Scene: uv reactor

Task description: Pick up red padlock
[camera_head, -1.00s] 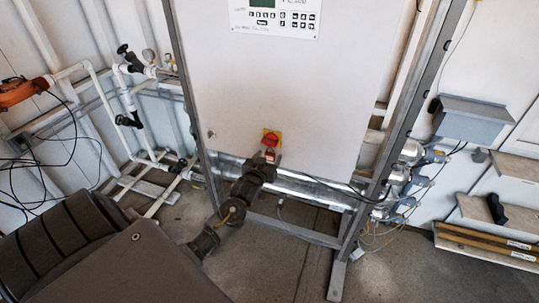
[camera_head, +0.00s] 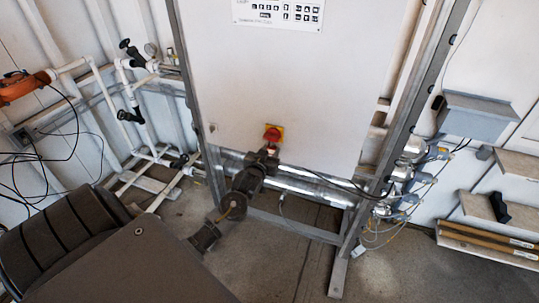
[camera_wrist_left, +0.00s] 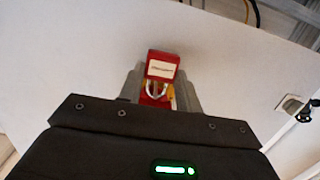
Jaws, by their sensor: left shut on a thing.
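The red padlock (camera_wrist_left: 163,66) shows in the left wrist view, with a pale label on its body and a silver shackle. It sits between the fingers of my left gripper (camera_wrist_left: 158,92), which is shut on it. Red and yellow parts of a switch show behind the shackle. In the head view, my left gripper (camera_head: 264,160) is just below the red and yellow switch (camera_head: 273,133) on the white cabinet. The padlock is mostly hidden there, and I cannot tell whether its shackle is still through the switch. My right gripper is not in view.
The white cabinet (camera_head: 290,75) stands in a grey metal frame (camera_head: 412,110), with a horizontal metal pipe (camera_head: 310,188) below. White pipes (camera_head: 125,100) with black valves are at left. A grey box (camera_head: 475,117) and shelves (camera_head: 500,205) are at right. Bare floor shows in front.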

